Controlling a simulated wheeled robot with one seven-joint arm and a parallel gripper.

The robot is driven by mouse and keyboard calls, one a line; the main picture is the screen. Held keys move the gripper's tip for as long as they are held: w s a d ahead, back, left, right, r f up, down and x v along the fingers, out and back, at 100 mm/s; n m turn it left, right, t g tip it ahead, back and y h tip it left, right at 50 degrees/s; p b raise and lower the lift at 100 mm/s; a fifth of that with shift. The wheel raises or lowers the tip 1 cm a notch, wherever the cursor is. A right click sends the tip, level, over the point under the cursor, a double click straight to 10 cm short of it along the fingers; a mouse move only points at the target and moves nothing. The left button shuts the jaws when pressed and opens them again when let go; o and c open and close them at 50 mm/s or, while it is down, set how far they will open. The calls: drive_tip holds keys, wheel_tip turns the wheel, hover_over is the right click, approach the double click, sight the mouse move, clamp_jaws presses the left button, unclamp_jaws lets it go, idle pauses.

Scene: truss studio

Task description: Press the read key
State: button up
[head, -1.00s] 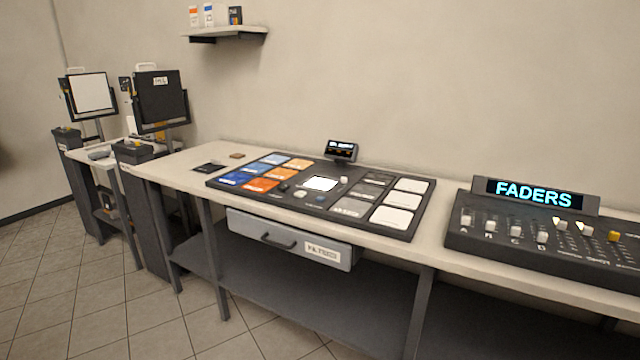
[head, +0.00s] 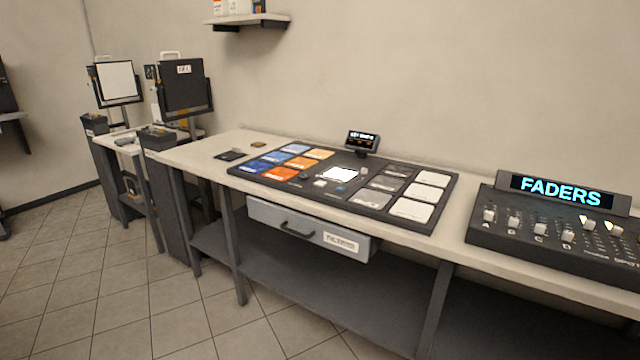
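A dark panel (head: 240,171) lies on the long bench, with blue and orange swatches on its left and grey and white ones on its right. At its middle is a bright white square (head: 340,174). Around the square are a small white key (head: 320,183), a bluish round button (head: 340,188), a dark knob (head: 304,176) and another small white piece (head: 363,170). Their labels are too small to read, so I cannot tell which is the read key. A small lit display (head: 362,140) stands behind the panel; its text is blurred. My gripper is not in view.
The bench (head: 200,153) has a drawer (head: 310,230) under its front edge. A fader console (head: 550,228) with a "FADERS" sign sits at right. Two stands with panels (head: 186,86) are at left. The tiled floor (head: 90,270) in front is clear.

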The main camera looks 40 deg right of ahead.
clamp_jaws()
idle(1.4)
